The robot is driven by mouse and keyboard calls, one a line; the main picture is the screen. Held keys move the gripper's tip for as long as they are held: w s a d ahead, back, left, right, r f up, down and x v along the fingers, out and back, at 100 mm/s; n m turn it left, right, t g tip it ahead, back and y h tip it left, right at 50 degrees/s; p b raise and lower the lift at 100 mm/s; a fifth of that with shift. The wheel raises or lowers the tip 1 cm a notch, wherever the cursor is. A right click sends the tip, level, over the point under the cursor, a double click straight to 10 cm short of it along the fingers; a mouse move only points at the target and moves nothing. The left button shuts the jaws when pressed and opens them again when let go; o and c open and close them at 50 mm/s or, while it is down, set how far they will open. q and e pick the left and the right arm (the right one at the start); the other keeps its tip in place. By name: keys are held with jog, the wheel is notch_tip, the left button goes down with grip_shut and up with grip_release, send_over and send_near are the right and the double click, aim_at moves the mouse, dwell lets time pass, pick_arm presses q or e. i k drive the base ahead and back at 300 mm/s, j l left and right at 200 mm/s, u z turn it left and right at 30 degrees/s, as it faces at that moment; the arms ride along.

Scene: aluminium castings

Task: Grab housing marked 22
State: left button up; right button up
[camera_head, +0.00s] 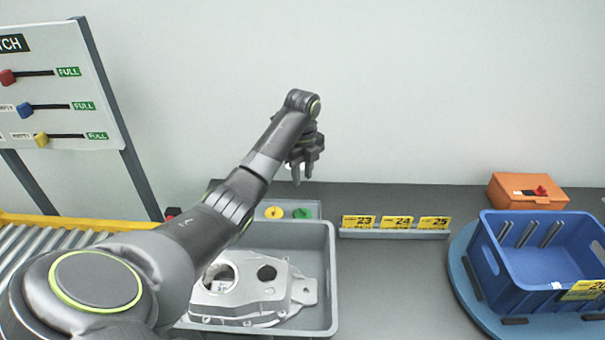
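A silver aluminium housing (262,293) lies in a grey tray (327,270) on the dark table, below my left arm. It has a round opening and a dark round hole. The arm hides part of it and the tray's left side. I see no number 22 on it or elsewhere. My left gripper (302,174) points down in the air above and beyond the tray's back edge. Its two fingertips show a small gap with nothing between them. My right gripper is not in view.
Yellow labels 23, 24 and 25 (397,223) stand on a strip at mid-table. A blue crate (528,275) on a round blue base stands right, with an orange box (527,191) behind. A roller conveyor (45,245) and a board (60,90) are left. The table's middle is clear.

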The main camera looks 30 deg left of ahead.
aim_at(251, 301)
jog(key=k+l, duration=1.55)
jog(key=k, duration=0.15)
